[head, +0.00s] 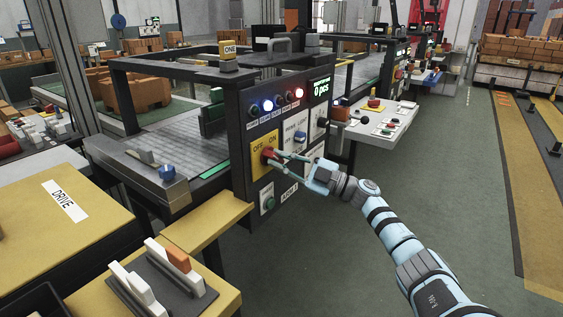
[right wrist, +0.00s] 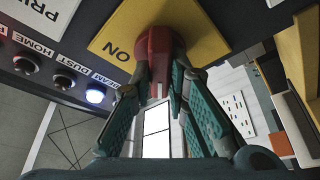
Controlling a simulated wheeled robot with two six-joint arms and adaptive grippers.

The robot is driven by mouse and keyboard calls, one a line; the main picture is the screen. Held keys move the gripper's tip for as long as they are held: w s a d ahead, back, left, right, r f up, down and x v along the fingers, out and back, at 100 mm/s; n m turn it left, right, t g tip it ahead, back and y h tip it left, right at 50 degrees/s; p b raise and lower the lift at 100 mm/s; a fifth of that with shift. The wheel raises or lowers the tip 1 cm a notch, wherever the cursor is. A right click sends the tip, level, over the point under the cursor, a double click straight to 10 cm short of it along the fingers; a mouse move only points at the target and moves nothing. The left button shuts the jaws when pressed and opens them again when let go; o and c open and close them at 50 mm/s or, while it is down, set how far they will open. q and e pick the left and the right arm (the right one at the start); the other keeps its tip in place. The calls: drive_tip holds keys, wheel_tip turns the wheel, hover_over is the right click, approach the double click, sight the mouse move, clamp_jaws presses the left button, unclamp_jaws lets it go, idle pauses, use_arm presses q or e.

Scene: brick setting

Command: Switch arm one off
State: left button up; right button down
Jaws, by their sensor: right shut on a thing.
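The machine marked "ONE" (head: 229,49) carries a dark control panel (head: 240,127) on its front. On it is a yellow plate (head: 259,143) lettered OFF and ON, with a red switch knob (head: 268,154). My right gripper (head: 277,157) reaches in from the right and is shut on the knob. In the right wrist view the red knob (right wrist: 156,48) sits between the fingers of my gripper (right wrist: 162,88), with "ON" on the yellow plate (right wrist: 113,32) beside it. The fingers partly hide the knob, so I cannot tell its exact setting. My left gripper is out of view.
Lamps above the switch glow, including a blue-white one (head: 267,105) and a red one (head: 299,92). A green button (head: 268,203) lies below. A yellow DRIVE box (head: 62,233) and a lever block (head: 165,280) stand at left. The green floor (head: 445,180) is open at right.

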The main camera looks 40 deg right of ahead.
drive_tip(key=c, duration=1.6)
unclamp_jaws()
drive_tip(key=shift+o, duration=0.2)
drive_tip(key=shift+s+d+f, duration=0.1)
drive_tip(key=shift+s, duration=0.05)
drive_tip(key=v, duration=1.1)
drive_tip(key=shift+s+d, duration=0.2)
drive_tip(key=shift+s, duration=0.05)
drive_tip(key=shift+f, duration=0.15)
